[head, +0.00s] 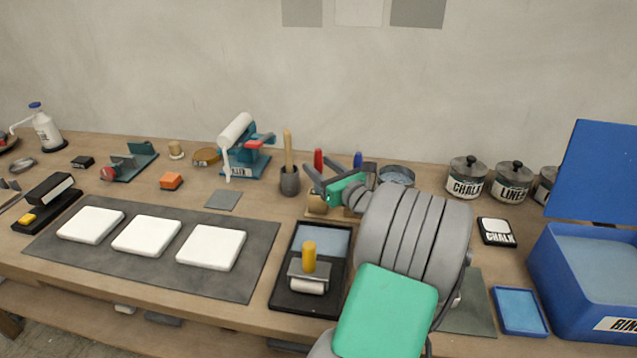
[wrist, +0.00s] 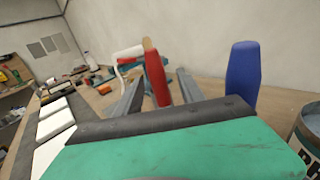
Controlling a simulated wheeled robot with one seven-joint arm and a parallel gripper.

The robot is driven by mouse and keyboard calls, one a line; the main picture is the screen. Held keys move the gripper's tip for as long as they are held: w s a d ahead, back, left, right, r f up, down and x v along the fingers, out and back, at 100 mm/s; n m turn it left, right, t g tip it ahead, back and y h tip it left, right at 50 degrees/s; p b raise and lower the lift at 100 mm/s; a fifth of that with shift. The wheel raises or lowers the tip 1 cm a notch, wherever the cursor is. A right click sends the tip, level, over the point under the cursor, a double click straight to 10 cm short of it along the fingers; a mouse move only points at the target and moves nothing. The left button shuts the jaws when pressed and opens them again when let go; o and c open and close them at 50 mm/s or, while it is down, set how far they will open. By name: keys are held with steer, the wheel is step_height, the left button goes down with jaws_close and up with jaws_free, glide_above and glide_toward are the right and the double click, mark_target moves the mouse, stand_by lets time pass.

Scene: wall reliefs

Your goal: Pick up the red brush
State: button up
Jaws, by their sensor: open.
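The red brush (head: 318,160) shows as an upright red handle near the back middle of the bench. In the wrist view its red handle (wrist: 156,78) stands between the two grey fingers of my gripper (wrist: 160,85), tilted a little, with gaps on both sides. My gripper (head: 322,174) is open and reaches in at the handle. The lower part of the brush is hidden behind my gripper.
A blue handle (head: 358,160) stands just right of the red one, close to my right finger; it also shows in the wrist view (wrist: 243,75). A pot with a wooden tool (head: 289,182) is at the left. A round tin (head: 397,175) stands to the right.

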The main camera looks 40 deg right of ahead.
steer(key=shift+w, duration=0.55)
steer(key=shift+c, duration=0.5)
jaws_close()
